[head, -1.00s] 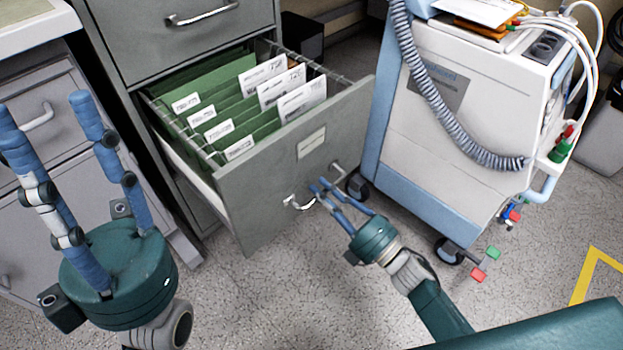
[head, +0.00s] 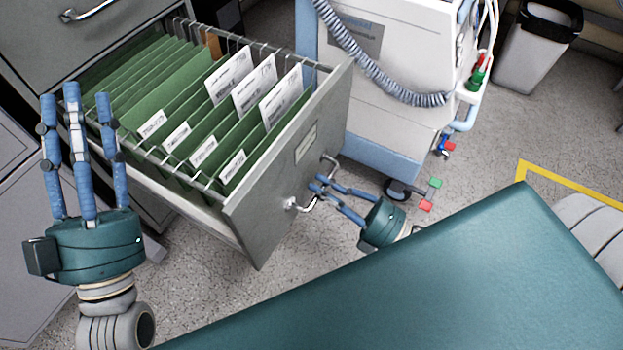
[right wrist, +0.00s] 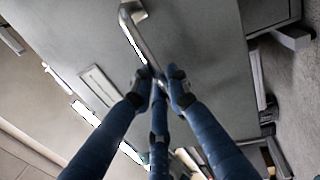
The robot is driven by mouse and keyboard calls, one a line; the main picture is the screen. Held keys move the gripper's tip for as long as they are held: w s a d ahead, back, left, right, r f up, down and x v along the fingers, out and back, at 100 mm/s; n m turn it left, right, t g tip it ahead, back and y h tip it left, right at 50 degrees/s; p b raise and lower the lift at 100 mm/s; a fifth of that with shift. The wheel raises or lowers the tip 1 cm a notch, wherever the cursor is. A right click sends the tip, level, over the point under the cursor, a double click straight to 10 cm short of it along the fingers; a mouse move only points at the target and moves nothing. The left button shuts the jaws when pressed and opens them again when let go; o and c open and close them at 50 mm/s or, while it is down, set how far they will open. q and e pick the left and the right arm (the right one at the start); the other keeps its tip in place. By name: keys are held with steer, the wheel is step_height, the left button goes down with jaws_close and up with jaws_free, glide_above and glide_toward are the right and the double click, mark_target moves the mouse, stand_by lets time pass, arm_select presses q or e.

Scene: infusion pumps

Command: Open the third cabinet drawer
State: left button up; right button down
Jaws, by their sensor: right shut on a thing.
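The grey cabinet drawer (head: 285,190) stands pulled far out of the filing cabinet (head: 30,40) in the head view. It holds green hanging folders (head: 165,95) with white labels and papers. My right gripper (head: 318,186) is shut on the silver drawer handle (head: 305,206) at the drawer front. In the right wrist view the blue fingers close around the handle (right wrist: 138,38), against the grey front. The label holder (right wrist: 98,88) shows beside it. My left gripper (head: 74,100) is raised at the left, its fingers apart, pointing up and empty, in front of the drawer's side.
A white and blue medical machine (head: 390,110) with a coiled hose stands just right of the drawer. A trash bin (head: 535,50) is at the back right.

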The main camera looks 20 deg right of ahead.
arm_select(q)
steer(key=shift+w+f, duration=0.15)
steer(key=shift+f, duration=0.15)
arm_select(e)
steer(key=shift+s+d+f, duration=0.15)
steer(key=shift+s+f, duration=0.1)
steer(key=shift+s, duration=0.1)
steer(key=c, duration=1.8)
jaws_free()
steer(key=shift+o, duration=0.2)
steer(key=shift+r, duration=0.1)
steer(key=v, duration=1.2)
